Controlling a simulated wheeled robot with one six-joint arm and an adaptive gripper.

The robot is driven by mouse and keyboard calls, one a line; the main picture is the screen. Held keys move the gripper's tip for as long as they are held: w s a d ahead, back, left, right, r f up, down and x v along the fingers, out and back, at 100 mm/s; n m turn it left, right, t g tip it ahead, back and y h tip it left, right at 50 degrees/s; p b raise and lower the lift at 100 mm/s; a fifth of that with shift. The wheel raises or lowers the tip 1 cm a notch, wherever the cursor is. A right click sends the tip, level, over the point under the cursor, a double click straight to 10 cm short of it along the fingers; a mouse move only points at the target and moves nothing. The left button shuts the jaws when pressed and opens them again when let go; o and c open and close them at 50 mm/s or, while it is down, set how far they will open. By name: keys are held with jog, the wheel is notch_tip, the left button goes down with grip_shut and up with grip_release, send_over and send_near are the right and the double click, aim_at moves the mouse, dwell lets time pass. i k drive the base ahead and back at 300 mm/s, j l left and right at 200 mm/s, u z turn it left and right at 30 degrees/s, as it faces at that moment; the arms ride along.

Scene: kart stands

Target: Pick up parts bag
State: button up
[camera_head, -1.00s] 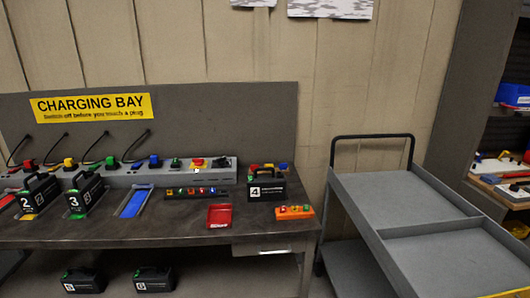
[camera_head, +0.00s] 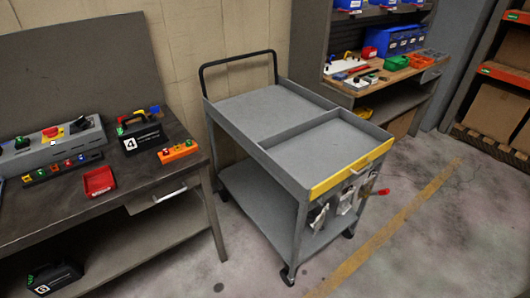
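Small whitish bag-like items hang below the yellow front edge of a grey cart. One bag (camera_head: 346,200) hangs near the middle, and another bag (camera_head: 318,216) hangs to its left by the cart leg. A further pale item (camera_head: 367,187) hangs to the right. They are too small for me to read any label or tell which is the parts bag. My gripper is not in view.
The two-tier grey cart (camera_head: 262,148) stands right of the charging bench (camera_head: 70,170). Something red (camera_head: 384,191) sticks out at its right. A workbench (camera_head: 385,75) with bins stands behind, and an orange rack (camera_head: 500,70) at far right. Floor in front is clear.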

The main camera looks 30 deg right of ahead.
aim_at(365, 188)
jog(key=z, duration=1.3)
